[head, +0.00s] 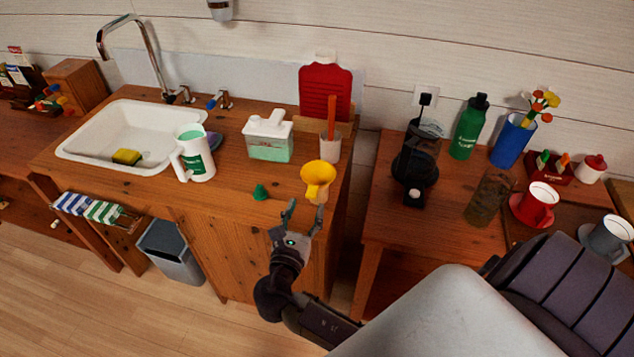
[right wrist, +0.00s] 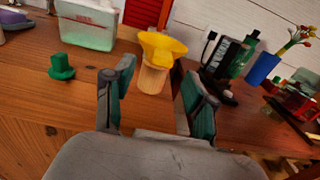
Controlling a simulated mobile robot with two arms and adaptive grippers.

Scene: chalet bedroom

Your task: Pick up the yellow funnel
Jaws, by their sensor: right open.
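The yellow funnel (head: 317,178) is upright near the front right edge of the wooden sink counter. In the right wrist view the funnel (right wrist: 161,47) sits in the top of a light tan cup (right wrist: 151,78). My right gripper (head: 303,211) is open and empty, just in front of the funnel and its cup. In the right wrist view the cup and funnel are beyond the fingertips, between the two fingers (right wrist: 157,95). The fingers do not appear to touch them. My left gripper is not in view.
A small green piece (head: 260,192) lies left of the funnel. A gap separates the counter from the right table (head: 385,215), which holds bottles and mugs.

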